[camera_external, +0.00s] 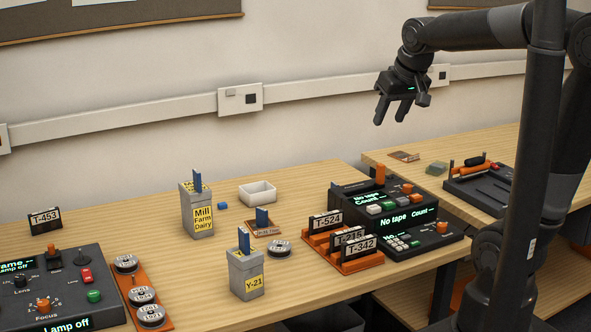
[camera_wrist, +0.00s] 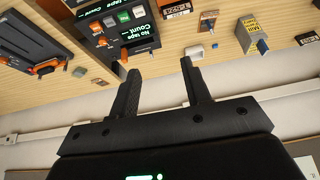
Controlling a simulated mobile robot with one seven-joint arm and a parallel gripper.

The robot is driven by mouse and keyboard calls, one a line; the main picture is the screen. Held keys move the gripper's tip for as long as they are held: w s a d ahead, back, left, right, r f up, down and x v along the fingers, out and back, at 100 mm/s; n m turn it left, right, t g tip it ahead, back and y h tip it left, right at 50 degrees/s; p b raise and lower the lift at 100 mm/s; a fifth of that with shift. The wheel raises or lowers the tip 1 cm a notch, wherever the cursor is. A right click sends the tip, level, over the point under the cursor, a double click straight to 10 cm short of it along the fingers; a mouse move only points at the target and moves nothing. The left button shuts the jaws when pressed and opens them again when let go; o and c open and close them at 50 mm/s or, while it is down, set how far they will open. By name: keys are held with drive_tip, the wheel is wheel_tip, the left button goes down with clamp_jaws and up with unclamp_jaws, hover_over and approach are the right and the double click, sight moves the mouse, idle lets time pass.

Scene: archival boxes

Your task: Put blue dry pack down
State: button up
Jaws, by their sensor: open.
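A small blue block (camera_external: 222,206), which may be the blue dry pack, lies on the wooden table between the Mill Farm Dairy box (camera_external: 196,212) and a white tray (camera_external: 258,193). In the wrist view a small blue piece (camera_wrist: 214,45) shows beside the white tray (camera_wrist: 194,52). Blue upright pieces also stand in the Mill Farm Dairy box, in the Y-21 box (camera_external: 246,275) and on a small brown plate (camera_external: 263,230). My gripper (camera_external: 390,119) is open and empty, high above the back of the tables; its two fingers show apart in the wrist view (camera_wrist: 160,70).
A black "No tape" console (camera_external: 375,196) and an orange rack (camera_external: 340,262) of labelled cards stand on the table's right part. A lamp console (camera_external: 60,285) stands at left. A gap separates this table from the right table (camera_external: 470,142).

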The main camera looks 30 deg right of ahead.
drive_tip(key=s+d+f, duration=0.1)
drive_tip(key=s+f, duration=0.1)
drive_tip(key=s, duration=0.4)
drive_tip(key=s+d+f, duration=0.1)
drive_tip(key=s+f, duration=0.1)
drive_tip(key=s, duration=0.4)
drive_tip(key=shift+s+f, duration=0.2)
drive_tip(key=shift+f, duration=0.15)
drive_tip(key=shift+d, duration=0.1)
